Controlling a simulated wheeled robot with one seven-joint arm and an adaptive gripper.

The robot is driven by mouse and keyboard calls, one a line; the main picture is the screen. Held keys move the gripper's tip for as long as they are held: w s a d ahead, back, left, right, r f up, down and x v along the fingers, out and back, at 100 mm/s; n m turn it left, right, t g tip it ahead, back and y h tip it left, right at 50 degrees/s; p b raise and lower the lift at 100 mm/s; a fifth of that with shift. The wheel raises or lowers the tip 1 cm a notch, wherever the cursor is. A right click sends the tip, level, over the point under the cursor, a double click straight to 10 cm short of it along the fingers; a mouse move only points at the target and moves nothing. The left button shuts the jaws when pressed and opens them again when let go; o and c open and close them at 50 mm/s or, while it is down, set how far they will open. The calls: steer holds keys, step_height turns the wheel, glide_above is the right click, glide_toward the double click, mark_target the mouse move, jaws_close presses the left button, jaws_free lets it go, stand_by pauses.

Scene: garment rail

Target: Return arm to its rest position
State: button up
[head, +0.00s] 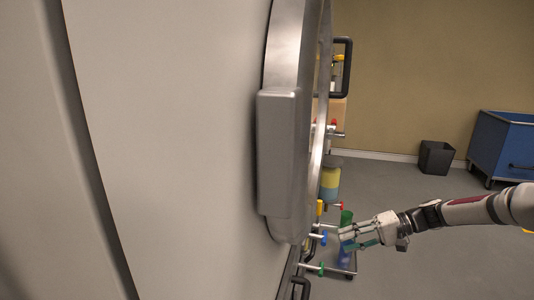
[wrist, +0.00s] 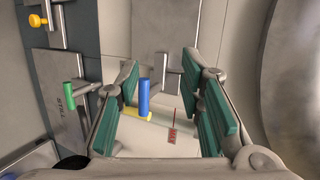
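My gripper (head: 344,240) reaches in from the right on my outstretched arm (head: 455,211) in the head view, low beside the grey machine-like body. In the wrist view my gripper (wrist: 166,105) is open, its two green-padded fingers wide apart. A blue upright handle (wrist: 144,98) with a yellow base piece shows between the fingers; neither pad appears closed on it. A green handle (wrist: 70,95) stands left of the fingers. How far these handles are from the fingertips I cannot tell.
A large grey panel (head: 170,120) fills the left, with a rounded metal rim (head: 285,45) and a box-like casing (head: 277,150). Coloured handles on rods stick out near my gripper. A black bin (head: 436,157) and blue cart (head: 503,144) stand back right. Open floor (head: 450,270) lies below my arm.

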steer(key=s+a+r+n+g+h, duration=0.1)
steer(key=s+a+r+h, duration=0.25)
steer(key=s+r, duration=0.35)
steer(key=s+a+r+g+h, duration=0.2)
steer(key=s+r+h, duration=0.2)
steer(key=s, duration=0.5)
steer(key=s+a+r+n+g+h, duration=0.1)
steer(key=s+a+r+h, duration=0.2)
steer(key=s+r, duration=0.4)
steer(key=s+d+m+t+h, duration=0.1)
steer(key=s+d+t+h, duration=0.15)
steer(key=s, duration=2.05)
step_height(320, 180, up, 35)
steer(key=w+t+p, duration=0.1)
steer(key=t+p, duration=0.3)
steer(key=p, duration=2.8)
steer(key=shift+n+p, duration=0.3)
steer(key=shift+p, duration=0.1)
steer(key=shift+r, duration=0.1)
